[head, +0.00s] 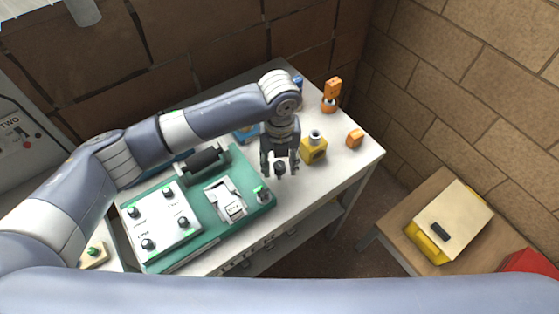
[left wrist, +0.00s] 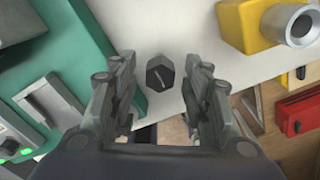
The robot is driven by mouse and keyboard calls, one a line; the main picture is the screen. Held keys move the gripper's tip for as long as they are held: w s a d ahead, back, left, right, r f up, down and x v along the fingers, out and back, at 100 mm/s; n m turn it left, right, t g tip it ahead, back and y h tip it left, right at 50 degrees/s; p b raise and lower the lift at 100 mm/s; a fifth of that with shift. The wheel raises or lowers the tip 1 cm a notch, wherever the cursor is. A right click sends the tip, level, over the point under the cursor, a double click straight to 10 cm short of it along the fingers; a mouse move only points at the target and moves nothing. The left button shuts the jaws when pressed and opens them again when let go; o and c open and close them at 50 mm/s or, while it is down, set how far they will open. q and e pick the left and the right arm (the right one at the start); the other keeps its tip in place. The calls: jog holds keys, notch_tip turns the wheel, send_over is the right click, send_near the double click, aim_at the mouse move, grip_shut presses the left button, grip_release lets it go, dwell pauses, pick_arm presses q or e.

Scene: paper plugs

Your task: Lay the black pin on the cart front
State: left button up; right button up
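A dark, faceted black pin (left wrist: 161,73) shows in the left wrist view between my left gripper's two fingers (left wrist: 161,98). Gaps show on both sides of it, and a light line marks its top. In the head view my left gripper (head: 280,166) points down over the white cart top (head: 307,188), right of the green panel, with the dark pin (head: 281,169) between its fingertips. The left gripper is open. I cannot tell whether the pin stands on the top. My right gripper is not in view.
A green panel (head: 212,245) with a white knob box (head: 160,222) lies left of the gripper. A yellow block with a metal neck (head: 313,151) and orange pieces (head: 354,138) stand right. A wooden side table (head: 397,207) carries a yellow-and-cream box (head: 463,214).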

aim_at(280, 165)
pick_arm(q)
jog(key=shift+r, duration=0.25)
notch_tip(280, 165, up, 12)
jog(key=b, duration=0.2)
jog(key=shift+b, duration=0.4)
